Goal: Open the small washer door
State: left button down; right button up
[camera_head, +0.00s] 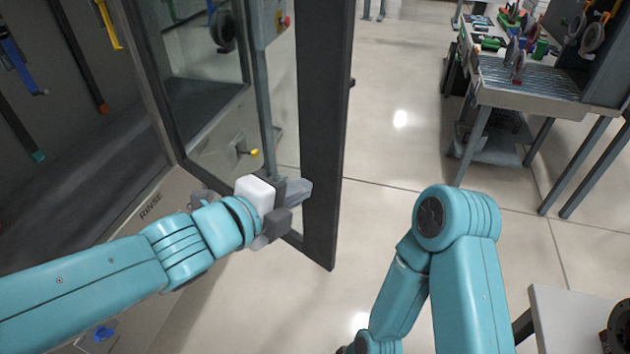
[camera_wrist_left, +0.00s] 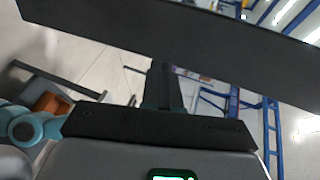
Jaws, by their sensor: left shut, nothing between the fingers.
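The washer door (camera_head: 322,130) is a dark-framed panel that stands swung out from the washer opening at left in the head view. Its thick free edge stands over the floor near the middle. My left gripper (camera_head: 302,190) is shut and empty, with its fingertips at the inner side of this edge; I cannot tell if they touch it. In the left wrist view a dark bar (camera_wrist_left: 220,45), likely the door frame, crosses just beyond my shut fingers (camera_wrist_left: 163,88). My right arm is folded down at right, and its gripper does not show.
The washer's front sill is marked RINSE (camera_head: 150,207), and its dark interior (camera_head: 80,170) lies at left with coloured hanging hooks. A metal workbench (camera_head: 525,95) with tools stands back right. A pale table (camera_head: 570,310) is at lower right. The floor between is clear.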

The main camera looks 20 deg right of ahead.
aim_at(328, 171)
pick_arm(q)
jog(key=shift+w+d+p, duration=0.15)
jog(key=shift+w+d, duration=0.25)
jog(key=shift+d, duration=0.3)
jog(key=shift+w+d+p, duration=0.1)
jog(key=shift+w+d, duration=0.35)
jog(key=shift+d, duration=0.2)
jog(key=shift+w+d+p, duration=0.15)
jog(key=shift+w+d, duration=0.25)
jog(key=shift+d, duration=0.3)
jog(key=shift+f, duration=0.1)
jog(key=shift+w+d, duration=0.1)
